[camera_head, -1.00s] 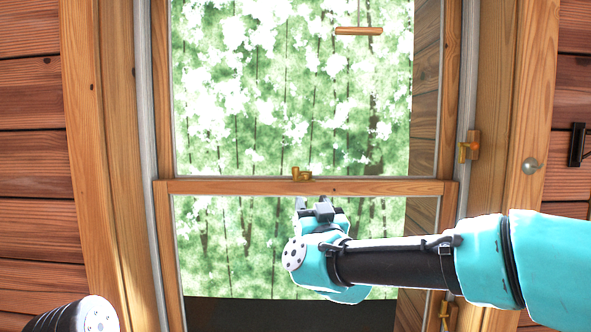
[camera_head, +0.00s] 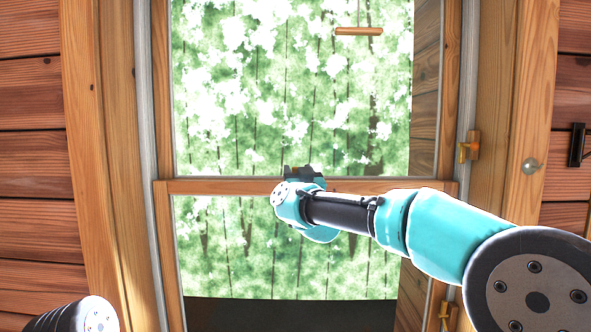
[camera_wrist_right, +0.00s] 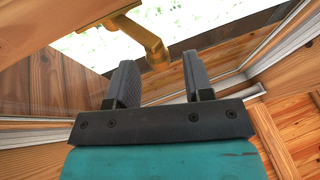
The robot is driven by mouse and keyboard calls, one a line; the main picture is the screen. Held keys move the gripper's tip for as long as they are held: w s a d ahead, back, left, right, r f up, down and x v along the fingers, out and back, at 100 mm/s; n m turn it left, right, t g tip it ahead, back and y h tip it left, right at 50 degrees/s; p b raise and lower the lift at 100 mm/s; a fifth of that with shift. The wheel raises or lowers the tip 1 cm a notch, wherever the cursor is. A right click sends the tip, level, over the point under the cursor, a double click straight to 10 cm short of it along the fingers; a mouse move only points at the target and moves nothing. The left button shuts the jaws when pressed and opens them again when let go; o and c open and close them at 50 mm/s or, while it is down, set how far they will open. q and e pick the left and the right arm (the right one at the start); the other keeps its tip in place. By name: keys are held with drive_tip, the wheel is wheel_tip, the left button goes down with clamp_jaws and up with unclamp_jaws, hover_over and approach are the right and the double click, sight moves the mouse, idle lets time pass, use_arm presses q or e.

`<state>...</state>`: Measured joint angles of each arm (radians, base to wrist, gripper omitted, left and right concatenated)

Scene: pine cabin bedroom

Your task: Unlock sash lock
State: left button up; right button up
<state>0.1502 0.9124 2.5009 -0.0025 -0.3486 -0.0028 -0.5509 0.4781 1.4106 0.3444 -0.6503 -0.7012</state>
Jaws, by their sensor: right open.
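The brass sash lock sits on the wooden meeting rail (camera_head: 380,186) of the window. In the head view my right gripper (camera_head: 302,172) is in front of it and hides most of it. In the right wrist view the lock's brass lever (camera_wrist_right: 141,36) shows at the top, with its rounded end between the two dark fingertips in the picture. My right gripper (camera_wrist_right: 159,72) is open there, and a gap shows between its fingers. I cannot tell whether a finger touches the lever. My left gripper is not in view.
A brass fitting (camera_head: 469,147) sits on the right side of the frame, and a round knob (camera_head: 531,166) is on the trim beside it. A wooden bar (camera_head: 358,31) hangs before the upper pane. The area left of my right gripper is free.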

drive_tip(key=shift+x, duration=1.3)
drive_tip(key=shift+c, duration=0.4)
clamp_jaws()
drive_tip(key=shift+s+d+n+y, duration=0.15)
drive_tip(key=shift+n+y, duration=0.25)
drive_tip(key=shift+y, duration=0.4)
drive_tip(key=shift+s+d+n+g+y, duration=0.1)
drive_tip(key=shift+d+n+g+y, duration=0.25)
drive_tip(key=shift+n+g+y, duration=0.75)
drive_tip(key=shift+s+d+n+g+y, duration=0.1)
drive_tip(key=shift+d+n+g+y, duration=0.35)
drive_tip(key=shift+y, duration=1.2)
drive_tip(key=shift+s+d+n+g+y, duration=0.1)
drive_tip(key=shift+d+n+g+y, duration=0.15)
drive_tip(key=shift+n+g+y, duration=0.85)
drive_tip(key=shift+d+y, duration=0.1)
drive_tip(key=shift+y, duration=0.65)
drive_tip(key=shift+o, duration=0.4)
unclamp_jaws()
